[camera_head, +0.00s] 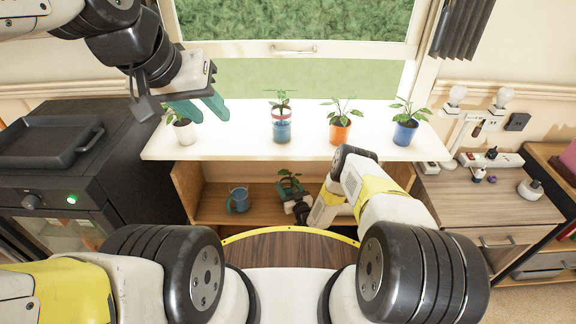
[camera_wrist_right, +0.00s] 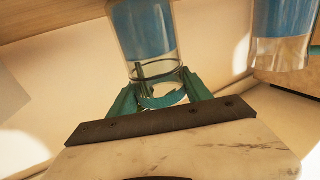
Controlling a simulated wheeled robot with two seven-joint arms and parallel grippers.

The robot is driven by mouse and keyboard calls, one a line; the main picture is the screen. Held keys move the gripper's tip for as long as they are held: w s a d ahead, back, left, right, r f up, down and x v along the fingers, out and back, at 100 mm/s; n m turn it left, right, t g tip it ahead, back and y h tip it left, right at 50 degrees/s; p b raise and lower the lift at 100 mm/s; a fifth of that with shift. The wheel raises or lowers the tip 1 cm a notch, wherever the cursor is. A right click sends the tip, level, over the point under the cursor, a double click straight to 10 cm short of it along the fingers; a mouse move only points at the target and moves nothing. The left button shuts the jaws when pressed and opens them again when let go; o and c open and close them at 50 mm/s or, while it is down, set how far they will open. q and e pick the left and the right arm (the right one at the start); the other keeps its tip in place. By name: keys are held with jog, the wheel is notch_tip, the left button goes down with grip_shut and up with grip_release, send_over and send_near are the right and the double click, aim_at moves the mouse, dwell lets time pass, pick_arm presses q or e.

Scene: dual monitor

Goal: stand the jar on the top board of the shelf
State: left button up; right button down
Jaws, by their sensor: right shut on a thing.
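The shelf has a white top board (camera_head: 245,145) and a wooden lower compartment (camera_head: 262,210). My right gripper (camera_head: 287,188) reaches into the lower compartment. In the right wrist view, its teal fingers (camera_wrist_right: 160,95) are shut on a clear glass jar (camera_wrist_right: 143,35) with a blue part. In the head view the held jar is mostly hidden, with green leaves showing by the fingers. My left gripper (camera_head: 212,117) is open and empty above the left end of the top board.
A blue mug (camera_head: 238,200) stands in the lower compartment, left of my right gripper. On the top board are a white pot (camera_head: 185,133), a glass vessel with blue contents (camera_head: 282,131), an orange pot (camera_head: 340,132) and a blue pot (camera_head: 405,133). Gaps lie between them.

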jog(key=shift+f, duration=0.15)
jog(key=shift+f, duration=0.15)
jog(key=shift+c, duration=2.3)
grip_release()
jog(key=v, duration=1.2)
